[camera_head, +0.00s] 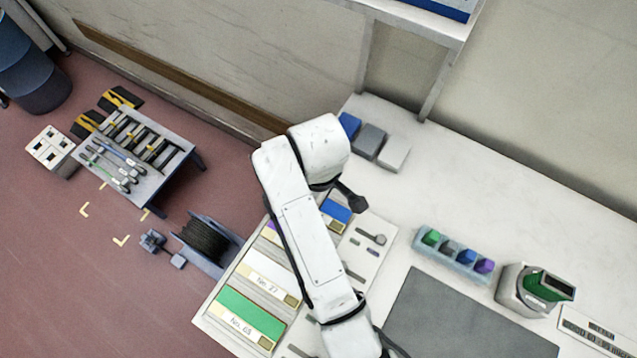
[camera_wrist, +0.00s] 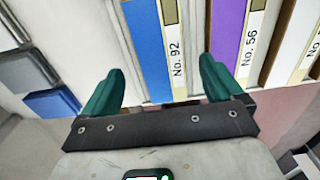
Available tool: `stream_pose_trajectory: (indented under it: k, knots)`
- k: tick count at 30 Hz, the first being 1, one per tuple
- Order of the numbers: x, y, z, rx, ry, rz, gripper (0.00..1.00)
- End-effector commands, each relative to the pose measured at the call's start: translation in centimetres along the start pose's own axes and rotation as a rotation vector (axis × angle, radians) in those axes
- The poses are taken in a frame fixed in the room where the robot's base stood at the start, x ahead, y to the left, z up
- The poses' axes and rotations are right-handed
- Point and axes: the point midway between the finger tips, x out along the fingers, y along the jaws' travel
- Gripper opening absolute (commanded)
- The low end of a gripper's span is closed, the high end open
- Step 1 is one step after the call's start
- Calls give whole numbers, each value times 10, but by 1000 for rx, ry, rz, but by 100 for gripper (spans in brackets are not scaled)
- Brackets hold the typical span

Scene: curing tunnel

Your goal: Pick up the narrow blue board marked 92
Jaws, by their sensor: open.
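The narrow blue board (camera_wrist: 146,45) has a cream label strip reading "No. 92". In the wrist view it runs up from between my gripper's (camera_wrist: 158,90) two green fingers, which are open and apart. Nothing is held. The board's near end is close to the fingertips; I cannot tell the height gap. In the head view a blue board (camera_head: 336,210) shows beside my arm, partly hidden by it. A purple board marked 56 (camera_wrist: 229,30) lies just right of the blue one, near my right finger.
A white board marked 27 (camera_head: 268,275) and a green board marked 65 (camera_head: 248,314) lie at the table's left edge. Blue and grey blocks (camera_head: 369,141) stand by the wall. A dark mat (camera_head: 450,320) and a rack of coloured pieces (camera_head: 452,258) lie to the right.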

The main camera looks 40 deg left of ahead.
Motion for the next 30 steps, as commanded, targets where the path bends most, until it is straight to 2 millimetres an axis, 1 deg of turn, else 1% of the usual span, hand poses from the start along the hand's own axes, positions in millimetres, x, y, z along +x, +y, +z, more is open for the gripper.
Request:
stream_pose_trajectory:
  k: [3, 6, 9, 15, 30]
  knots:
    - [17, -1, -1, 1, -3, -2, 94]
    - [27, -1, -1, 1, -2, -1, 94]
    - [32, -1, -1, 0, 0, 1, 94]
    - [32, -1, -1, 0, 0, 1, 94]
    - [32, -1, -1, 0, 0, 1, 46]
